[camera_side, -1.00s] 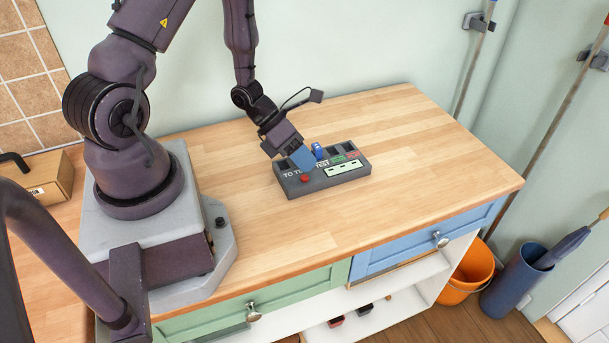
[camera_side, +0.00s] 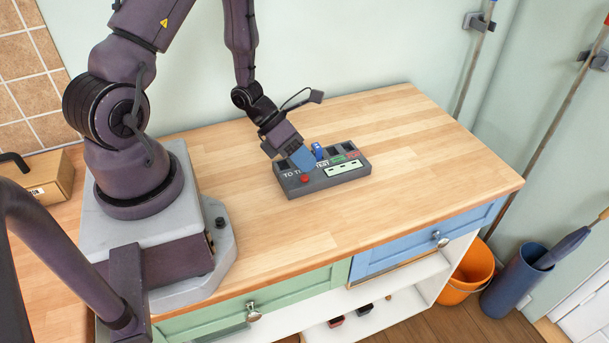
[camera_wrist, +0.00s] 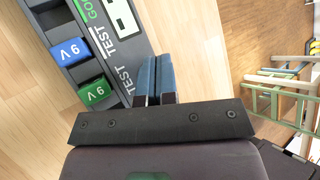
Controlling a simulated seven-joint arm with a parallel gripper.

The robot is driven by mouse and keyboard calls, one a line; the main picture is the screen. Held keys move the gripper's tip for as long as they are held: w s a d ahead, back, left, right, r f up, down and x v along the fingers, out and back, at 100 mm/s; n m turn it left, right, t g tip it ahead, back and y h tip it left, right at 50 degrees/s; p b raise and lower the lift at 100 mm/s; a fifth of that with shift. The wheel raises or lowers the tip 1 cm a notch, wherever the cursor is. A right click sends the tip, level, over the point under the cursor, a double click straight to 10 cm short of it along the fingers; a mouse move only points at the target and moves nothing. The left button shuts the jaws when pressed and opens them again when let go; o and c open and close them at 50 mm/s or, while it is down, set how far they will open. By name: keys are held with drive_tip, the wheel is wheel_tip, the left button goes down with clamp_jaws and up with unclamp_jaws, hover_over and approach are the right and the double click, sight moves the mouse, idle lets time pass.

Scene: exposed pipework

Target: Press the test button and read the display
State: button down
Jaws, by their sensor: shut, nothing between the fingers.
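The dark grey tester (camera_side: 327,183) lies on the worktop, and part of it shows in the wrist view (camera_wrist: 98,55). Its red button (camera_side: 305,179) is on the near left of its top and cannot be seen in the wrist view. Its pale display (camera_side: 343,168) has small dark marks, too small to read; part of it shows in the wrist view (camera_wrist: 122,17). A blue 9V battery (camera_wrist: 69,52) and a green one (camera_wrist: 95,92) sit in slots. My gripper (camera_side: 309,168) is shut and empty, its blue fingertips over the tester just behind the button. Contact cannot be told.
The wooden worktop (camera_side: 420,150) is clear to the right of the tester and in front of it. A cardboard box (camera_side: 45,178) is at the far left. An orange bucket (camera_side: 468,272) and a blue bin (camera_side: 515,280) stand on the floor at the right.

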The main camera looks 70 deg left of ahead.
drive_tip(key=shift+f, duration=0.4)
drive_tip(key=shift+f, duration=0.4)
idle(0.4)
drive_tip(key=shift+r, duration=0.15)
idle(0.3)
drive_tip(key=shift+r, duration=0.7)
drive_tip(key=shift+r, duration=2.5)
